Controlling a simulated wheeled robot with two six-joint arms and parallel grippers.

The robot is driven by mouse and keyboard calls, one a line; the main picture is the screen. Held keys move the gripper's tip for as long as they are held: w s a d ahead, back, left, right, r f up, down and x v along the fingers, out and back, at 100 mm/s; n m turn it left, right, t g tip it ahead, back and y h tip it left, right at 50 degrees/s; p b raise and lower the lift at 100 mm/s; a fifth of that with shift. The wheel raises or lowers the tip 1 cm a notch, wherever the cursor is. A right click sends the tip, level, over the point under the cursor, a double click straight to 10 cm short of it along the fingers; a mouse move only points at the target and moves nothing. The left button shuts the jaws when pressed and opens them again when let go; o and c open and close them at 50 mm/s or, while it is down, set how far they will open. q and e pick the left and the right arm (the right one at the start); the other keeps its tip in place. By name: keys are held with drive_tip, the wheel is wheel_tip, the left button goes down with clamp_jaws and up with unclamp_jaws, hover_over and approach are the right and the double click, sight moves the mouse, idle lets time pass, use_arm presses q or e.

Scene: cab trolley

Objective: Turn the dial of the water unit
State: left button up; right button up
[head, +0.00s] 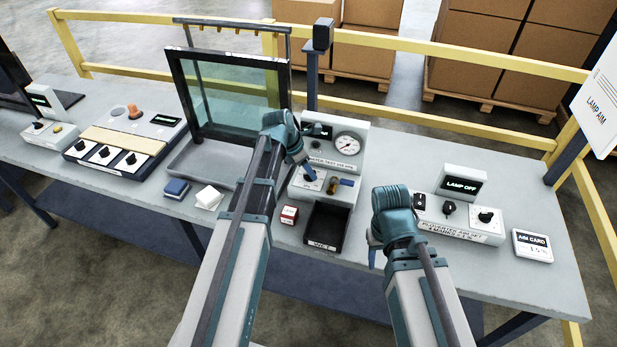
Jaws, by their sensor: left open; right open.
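The grey unit with a round white gauge (347,146) stands at the middle of the bench and looks like the water unit; its label is too small to read surely. My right gripper (373,256) is open and empty near the bench's front edge, right of the black bin.
A black bin (325,232) and a small red-and-white box (289,215) sit before the unit. A lamp unit (460,218) with knobs is at right, a glass-framed stand (176,98) at left. A dark post (311,80) rises behind. Bare bench lies right of the unit.

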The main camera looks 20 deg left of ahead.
use_arm(q)
drive_tip(key=shift+f, duration=0.15)
drive_tip(key=shift+c, duration=0.3)
clamp_jaws()
drive_tip(key=shift+w+m, duration=0.1)
drive_tip(key=shift+m, duration=0.2)
drive_tip(key=m, duration=0.2)
drive_tip(key=m+g+h, duration=0.1)
drive_tip(key=m, duration=0.1)
drive_tip(key=shift+w+m+g, duration=0.2)
drive_tip(key=shift+m+g, duration=0.1)
drive_tip(key=m+g, duration=0.2)
drive_tip(key=m, duration=0.3)
drive_tip(key=shift+m, duration=0.4)
drive_tip(key=shift+o, duration=0.3)
unclamp_jaws()
